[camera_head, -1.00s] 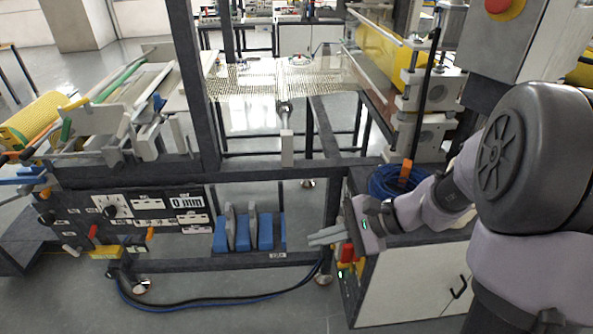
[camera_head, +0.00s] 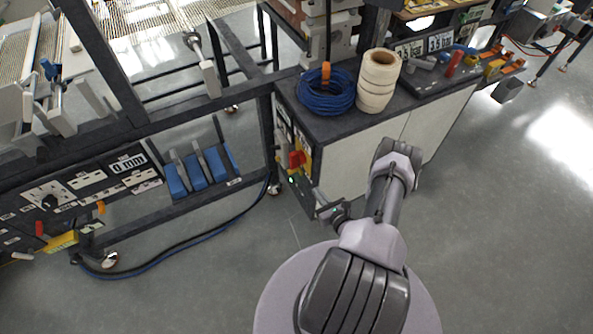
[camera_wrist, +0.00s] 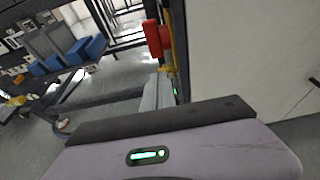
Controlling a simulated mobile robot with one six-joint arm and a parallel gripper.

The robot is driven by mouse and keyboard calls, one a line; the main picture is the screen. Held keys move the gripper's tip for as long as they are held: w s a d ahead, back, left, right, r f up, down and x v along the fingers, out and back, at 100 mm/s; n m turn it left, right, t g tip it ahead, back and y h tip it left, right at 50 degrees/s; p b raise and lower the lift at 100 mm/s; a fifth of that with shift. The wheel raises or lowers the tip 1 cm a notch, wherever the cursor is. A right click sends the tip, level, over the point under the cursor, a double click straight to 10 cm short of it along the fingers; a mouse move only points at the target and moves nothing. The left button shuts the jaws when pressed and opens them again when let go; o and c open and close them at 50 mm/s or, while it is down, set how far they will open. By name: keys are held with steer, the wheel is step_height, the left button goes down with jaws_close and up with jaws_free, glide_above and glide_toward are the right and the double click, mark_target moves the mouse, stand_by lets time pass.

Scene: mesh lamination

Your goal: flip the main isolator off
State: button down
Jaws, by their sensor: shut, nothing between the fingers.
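The main isolator, a red rotary handle (camera_head: 297,160) on a yellow plate, is on the narrow left end of the white cabinet. In the wrist view the red handle (camera_wrist: 158,38) is near top centre, seen from the side; its exact angle is hard to tell. My gripper (camera_head: 317,192) is just below and right of the handle in the head view, apart from it. In the wrist view its pale fingers (camera_wrist: 156,93) are together and empty, just below the handle.
The white cabinet (camera_head: 345,163) carries a blue cable coil (camera_head: 326,92) and cream rolls (camera_head: 377,80). Left are a low frame with blue-based blocks (camera_head: 200,170) and a control panel (camera_head: 90,185). A dark cable (camera_head: 190,240) lies on the floor. The floor in front of the cabinet is open.

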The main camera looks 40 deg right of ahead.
steer(key=b, duration=0.5)
glide_toward(296, 166)
steer(key=x, duration=0.5)
steer(key=shift+w+d+f, duration=0.1)
steer(key=shift+w+f, duration=0.05)
steer(key=shift+f, duration=0.1)
steer(key=shift+w+d+r, duration=0.1)
steer(key=shift+w+d, duration=0.05)
steer(key=shift+w, duration=0.35)
